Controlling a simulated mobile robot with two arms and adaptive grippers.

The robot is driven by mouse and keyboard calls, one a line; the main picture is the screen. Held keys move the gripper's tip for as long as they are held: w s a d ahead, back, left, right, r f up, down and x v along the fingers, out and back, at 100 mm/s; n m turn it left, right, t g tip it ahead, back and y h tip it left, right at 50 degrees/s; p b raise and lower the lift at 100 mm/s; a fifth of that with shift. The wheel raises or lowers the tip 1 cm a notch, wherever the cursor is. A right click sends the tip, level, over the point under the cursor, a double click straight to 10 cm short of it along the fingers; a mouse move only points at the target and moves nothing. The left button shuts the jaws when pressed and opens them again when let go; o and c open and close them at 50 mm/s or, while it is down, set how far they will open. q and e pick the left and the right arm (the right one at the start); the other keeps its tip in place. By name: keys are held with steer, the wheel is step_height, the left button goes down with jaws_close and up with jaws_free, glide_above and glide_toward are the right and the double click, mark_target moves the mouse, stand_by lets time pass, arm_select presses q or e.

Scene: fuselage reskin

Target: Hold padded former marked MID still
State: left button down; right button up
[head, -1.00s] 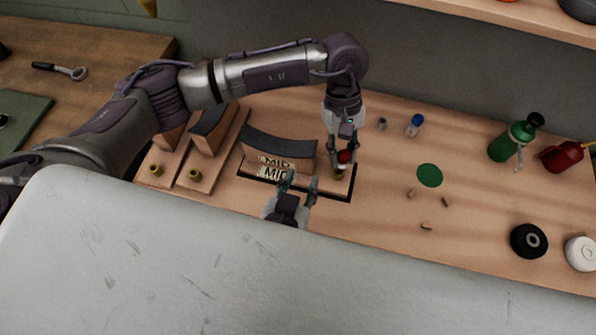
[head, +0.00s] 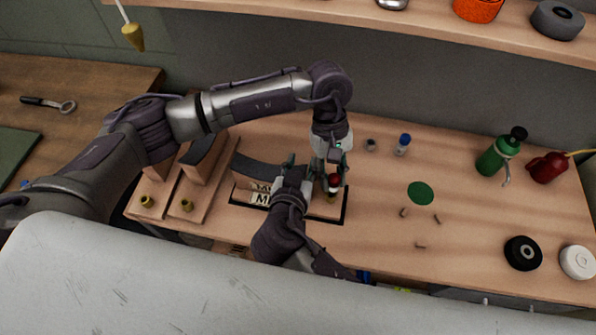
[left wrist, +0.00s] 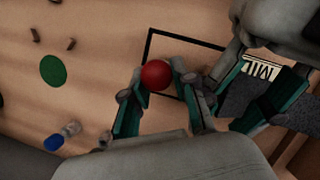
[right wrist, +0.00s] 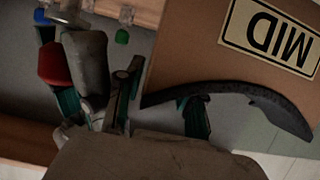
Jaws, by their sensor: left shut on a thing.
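The padded former marked MID (head: 241,187) stands upright in a black outline on the bench, with a dark curved pad (head: 258,172) on top. Its MID label shows large in the right wrist view (right wrist: 271,36). My left gripper (head: 333,181) is shut on a red knob (left wrist: 156,75) at the outline's right end, beside the former. A brass-coloured part shows under the knob. My right gripper (head: 298,168) is at the former's right end, partly covering the label. Its fingers (right wrist: 160,105) are apart near the pad's end; whether they touch it I cannot tell.
Two more padded blocks (head: 203,160) with brass knobs stand left of the former. A green disc (head: 421,193), small pegs, a green bottle (head: 499,156), a red can (head: 547,167) and two rolls lie right. A pale curved panel (head: 200,280) fills the front.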

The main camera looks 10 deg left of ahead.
steer(key=shift+w, duration=0.15)
jaws_close()
stand_by(0.7)
